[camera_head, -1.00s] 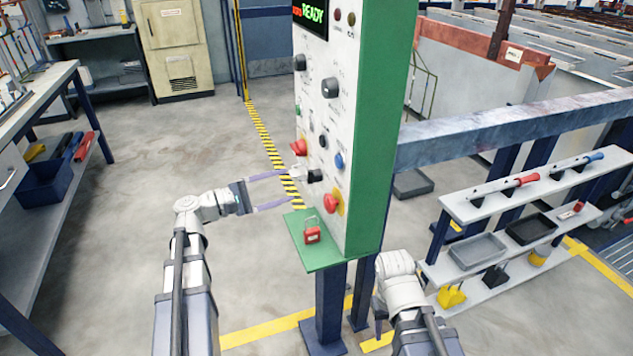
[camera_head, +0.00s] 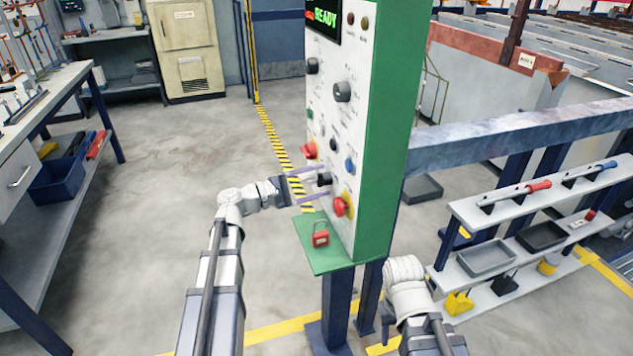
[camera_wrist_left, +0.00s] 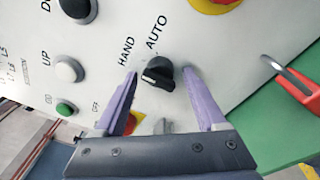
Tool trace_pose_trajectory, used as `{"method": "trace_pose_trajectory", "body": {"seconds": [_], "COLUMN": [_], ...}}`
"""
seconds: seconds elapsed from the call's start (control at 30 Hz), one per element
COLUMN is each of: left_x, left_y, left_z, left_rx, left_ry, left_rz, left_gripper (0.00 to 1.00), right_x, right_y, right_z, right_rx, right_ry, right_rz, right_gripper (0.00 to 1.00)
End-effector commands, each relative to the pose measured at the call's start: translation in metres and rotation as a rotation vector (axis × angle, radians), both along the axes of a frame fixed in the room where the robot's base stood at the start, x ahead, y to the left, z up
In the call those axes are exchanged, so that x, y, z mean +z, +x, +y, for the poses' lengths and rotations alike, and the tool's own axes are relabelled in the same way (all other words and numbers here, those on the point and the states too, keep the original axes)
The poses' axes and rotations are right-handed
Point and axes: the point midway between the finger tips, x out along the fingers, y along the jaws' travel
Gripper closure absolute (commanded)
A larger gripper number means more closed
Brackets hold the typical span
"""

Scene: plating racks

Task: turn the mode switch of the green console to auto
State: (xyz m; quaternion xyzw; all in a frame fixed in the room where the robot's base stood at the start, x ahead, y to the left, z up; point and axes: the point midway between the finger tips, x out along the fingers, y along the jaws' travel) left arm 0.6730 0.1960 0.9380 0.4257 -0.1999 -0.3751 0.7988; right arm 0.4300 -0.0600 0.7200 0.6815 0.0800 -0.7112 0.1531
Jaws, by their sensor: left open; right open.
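The green console (camera_head: 382,130) stands upright with a white front panel. Its mode switch, a small black knob (camera_head: 324,179), is low on the panel. In the left wrist view the knob (camera_wrist_left: 158,73) sits below the words HAND and AUTO. A pale mark shows on its lower left; I cannot tell for sure which word it points to. My left gripper (camera_head: 310,183) is open, its purple fingers either side of the knob with gaps between; it also shows in the left wrist view (camera_wrist_left: 161,76). My right gripper (camera_head: 388,325) is low beside the console post, mostly hidden by its own arm.
A red emergency button (camera_head: 341,206) is just below the switch, and a red knob (camera_head: 309,150) is above left. A red padlock (camera_head: 320,238) rests on the green ledge (camera_head: 330,262). A shelf rack (camera_head: 500,210) stands at right. The floor at left is open.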

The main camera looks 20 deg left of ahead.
Motion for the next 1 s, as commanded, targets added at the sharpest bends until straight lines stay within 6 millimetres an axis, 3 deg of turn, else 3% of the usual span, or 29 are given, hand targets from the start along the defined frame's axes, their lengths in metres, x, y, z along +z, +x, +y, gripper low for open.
{"method": "trace_pose_trajectory", "body": {"seconds": [0.1, 0.73, 1.0], "left_x": [0.0, -0.0011, -0.0021], "left_y": [-0.0002, -0.0009, -0.0014], "left_z": [0.0, -0.0002, -0.0005], "left_rx": [0.0, -0.001, -0.002], "left_ry": [0.0, 0.004, 0.017], "left_rz": [0.0, 0.002, -0.015], "left_gripper": [0.28, 0.99, 1.0], "right_x": [0.0, -0.0003, -0.0012], "right_y": [0.0, 0.0, 0.0], "right_z": [0.0, 0.0, 0.0], "right_rx": [0.0, 0.0, 0.0], "right_ry": [0.0, 0.0, 0.0], "right_rz": [0.0, 0.0, 0.0], "right_gripper": [0.5, 0.5, 0.5]}}
